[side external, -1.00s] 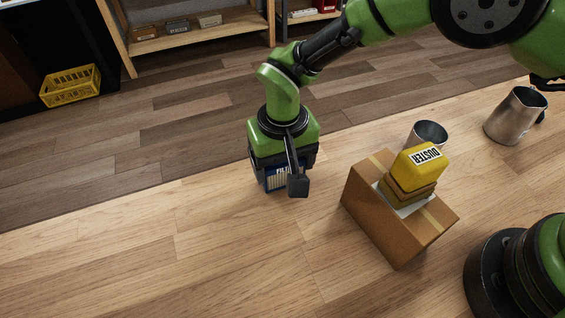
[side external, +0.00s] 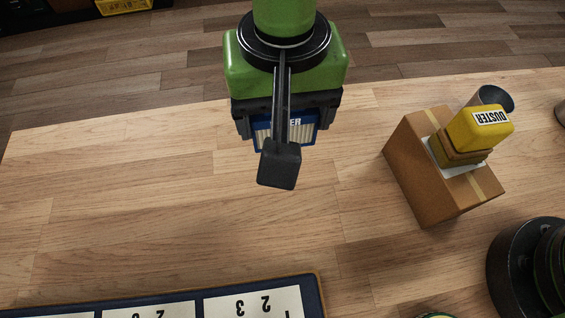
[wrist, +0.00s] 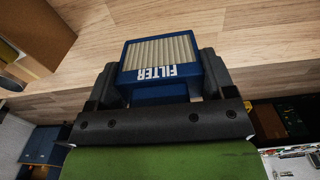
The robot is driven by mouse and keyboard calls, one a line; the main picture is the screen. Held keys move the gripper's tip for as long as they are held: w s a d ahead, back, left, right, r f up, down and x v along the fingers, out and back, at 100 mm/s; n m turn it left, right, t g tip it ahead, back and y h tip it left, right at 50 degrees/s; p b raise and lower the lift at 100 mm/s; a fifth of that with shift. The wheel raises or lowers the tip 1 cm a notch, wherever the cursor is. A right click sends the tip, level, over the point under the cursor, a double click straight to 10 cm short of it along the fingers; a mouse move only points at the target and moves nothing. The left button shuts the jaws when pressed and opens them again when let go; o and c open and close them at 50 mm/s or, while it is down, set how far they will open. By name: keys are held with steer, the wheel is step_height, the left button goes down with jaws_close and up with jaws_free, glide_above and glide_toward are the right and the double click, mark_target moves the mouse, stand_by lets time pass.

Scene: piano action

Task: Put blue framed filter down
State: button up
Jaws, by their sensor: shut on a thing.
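The blue framed filter (side external: 305,133), with pale pleats and white "FILTER" lettering, is between the fingers of my gripper (side external: 285,128). My gripper is shut on it. In the side external view the gripper body and the dark camera arm hide much of the filter. In the wrist view the filter (wrist: 160,50) shows between both fingers of my gripper (wrist: 160,80), its lettering upside down. Wood tabletop shows beyond it. I cannot tell how far its lower edge is above the table.
A cardboard box (side external: 418,180) with a yellow duster block (side external: 480,128) on top stands to the right, with a metal cup (side external: 494,98) behind. A dark blue board (side external: 313,292) with numbered white cells lies at the front edge of the view. The tabletop left of my gripper is clear.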

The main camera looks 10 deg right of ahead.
steer(key=f, duration=0.3)
steer(key=s+f, duration=0.1)
steer(key=f, duration=0.1)
steer(key=shift+a+f, duration=0.25)
steer(key=shift+a, duration=0.1)
steer(key=shift+f, duration=2.25)
steer(key=shift+f, duration=0.1)
steer(key=o, duration=0.9)
step_height(320, 180, up, 12)
steer(key=shift+r, duration=0.15)
